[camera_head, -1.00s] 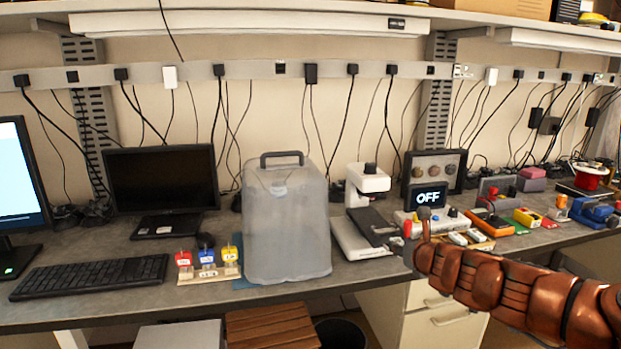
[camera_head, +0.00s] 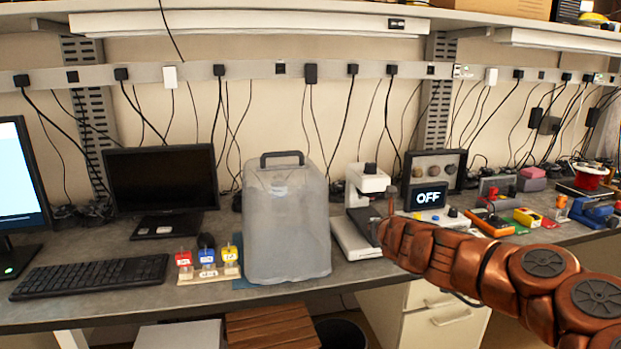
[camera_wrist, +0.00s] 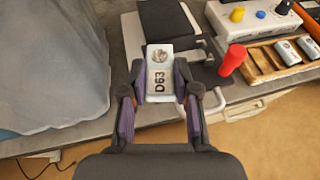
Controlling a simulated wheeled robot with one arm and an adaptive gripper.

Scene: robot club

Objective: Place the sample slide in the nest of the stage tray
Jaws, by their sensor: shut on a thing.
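My gripper (camera_wrist: 159,78) is shut on the sample slide (camera_wrist: 160,62), a pale plate marked "D63" with a round grey spot at its far end. In the wrist view, the held slide is over the front part of the white-based microscope, near the bench's front edge. A dark slab (camera_wrist: 166,22), which may be part of the stage tray, lies just beyond the slide. I cannot make out the nest. In the head view, the microscope (camera_head: 368,180) stands right of the frosted container; my arm hides part of its base, and the slide is not clear.
A red knob (camera_wrist: 233,56) stands upright close to the right of my gripper. A wooden rack (camera_wrist: 262,66) with pale slides lies further right. The frosted container (camera_head: 287,225) stands close on the left.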

